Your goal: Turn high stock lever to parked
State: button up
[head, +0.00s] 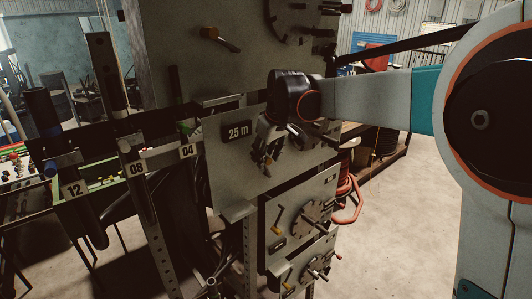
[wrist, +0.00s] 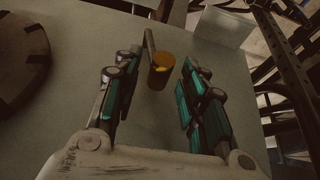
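In the wrist view a lever with an orange-yellow cylindrical knob (wrist: 160,72) and a thin dark arm (wrist: 149,42) stands on a grey panel. My gripper (wrist: 160,62) is open, with one finger on each side of the knob and visible gaps between. In the head view my gripper (head: 266,146) is at the middle panel, beside the "25 m" plate (head: 237,132), and largely hides this lever. Similar levers show on the upper panel (head: 221,40) and lower panel (head: 278,222). No label in view tells which is the high stock lever.
A dark round dial (wrist: 20,62) lies left of the lever in the wrist view. Dark rack bars (wrist: 290,65) stand to the right. In the head view, numbered posts such as "06" (head: 137,168) stand left of the panels. The floor (head: 400,220) at right is open.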

grip_shut()
jog(key=shift+a+f, duration=0.1)
